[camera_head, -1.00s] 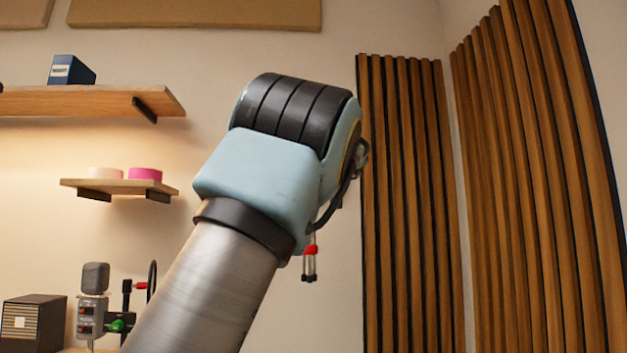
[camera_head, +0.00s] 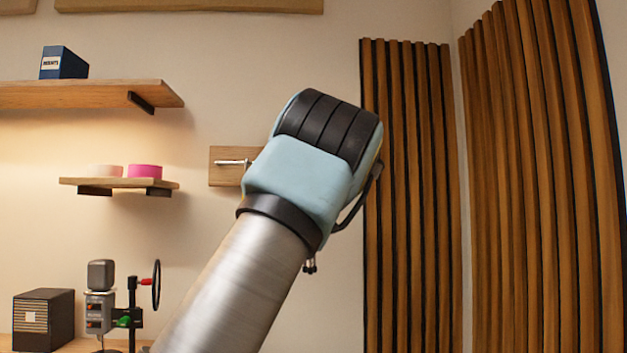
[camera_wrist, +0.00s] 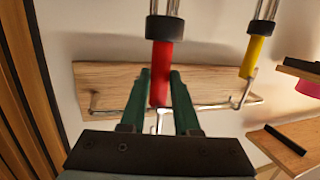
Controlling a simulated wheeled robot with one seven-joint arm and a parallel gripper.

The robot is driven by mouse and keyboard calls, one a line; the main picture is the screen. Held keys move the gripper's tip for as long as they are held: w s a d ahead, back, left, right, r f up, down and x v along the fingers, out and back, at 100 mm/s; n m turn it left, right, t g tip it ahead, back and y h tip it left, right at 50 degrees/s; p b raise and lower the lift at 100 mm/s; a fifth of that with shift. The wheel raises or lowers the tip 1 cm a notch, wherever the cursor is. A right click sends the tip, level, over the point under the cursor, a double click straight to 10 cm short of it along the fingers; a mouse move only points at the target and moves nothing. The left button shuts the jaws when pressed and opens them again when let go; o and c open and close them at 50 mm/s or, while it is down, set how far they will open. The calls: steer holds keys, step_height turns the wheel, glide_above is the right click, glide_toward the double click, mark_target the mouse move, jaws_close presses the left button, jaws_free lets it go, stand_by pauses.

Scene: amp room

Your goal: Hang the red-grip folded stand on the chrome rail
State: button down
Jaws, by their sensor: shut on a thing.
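The red-grip folded stand (camera_wrist: 162,58) is in the wrist view, its silver legs running to the top edge and its metal hook end between my fingers. My gripper (camera_wrist: 161,78), with green fingers, is shut on the red grip. The chrome rail (camera_wrist: 232,104) runs across a wooden board, behind my fingers in this view. I cannot tell whether the red stand's hook touches the rail. In the head view the rail's left end (camera_head: 232,162) shows beside my arm, which hides my gripper. Only the stand's dark feet (camera_head: 310,266) show below my wrist.
A yellow-grip stand (camera_wrist: 254,56) hangs by its hook near the rail's end, right of my gripper in the wrist view. A small shelf with pink tape (camera_head: 145,172) and a higher shelf (camera_head: 80,95) are at left. Wooden slat panels (camera_head: 408,200) stand close at right.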

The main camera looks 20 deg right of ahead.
steer(key=shift+w+d+r+p, duration=0.15)
steer(key=shift+w+d+p, duration=0.05)
steer(key=shift+w+p, duration=1.15)
steer(key=shift+w+d+r+p, duration=0.1)
steer(key=shift+w+d+p, duration=0.1)
steer(key=shift+w+p, duration=1.1)
steer(key=f+b, duration=0.2)
steer(key=shift+s+f+b, duration=0.35)
steer(key=shift+s, duration=0.05)
steer(key=c, duration=0.9)
jaws_free()
steer(key=shift+c, duration=0.2)
steer(key=o, duration=0.4)
steer(key=shift+f, duration=0.2)
steer(key=shift+s, duration=0.1)
